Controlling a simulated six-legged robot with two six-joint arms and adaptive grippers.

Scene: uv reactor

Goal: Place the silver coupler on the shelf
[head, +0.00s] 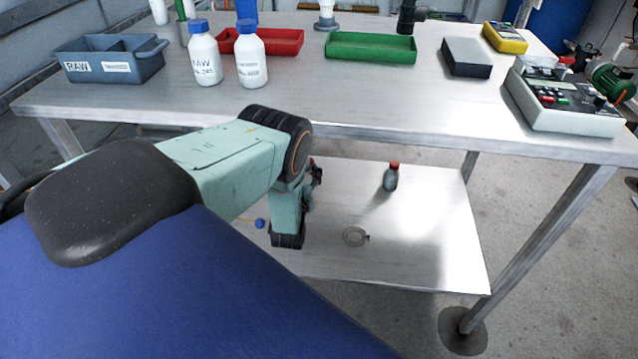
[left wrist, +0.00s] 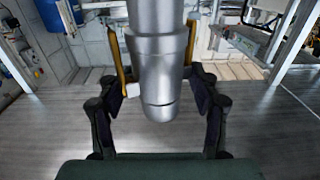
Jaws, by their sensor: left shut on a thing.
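The silver coupler (left wrist: 160,92) is a smooth metal cylinder with a stepped collar, seen in the left wrist view. My left gripper (left wrist: 156,62) is shut on it, with a finger on each side. In the head view my left arm reaches to the table's front edge and bends down over the lower shelf (head: 430,235). There my arm largely hides the gripper, and I cannot make out the coupler. The shelf is a bright metal sheet under the table. My right gripper is not in view.
The shelf's right part is bare. The tabletop (head: 370,100) above holds white bottles (head: 251,60), trays and instruments. A table leg (head: 540,235) stands at the right.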

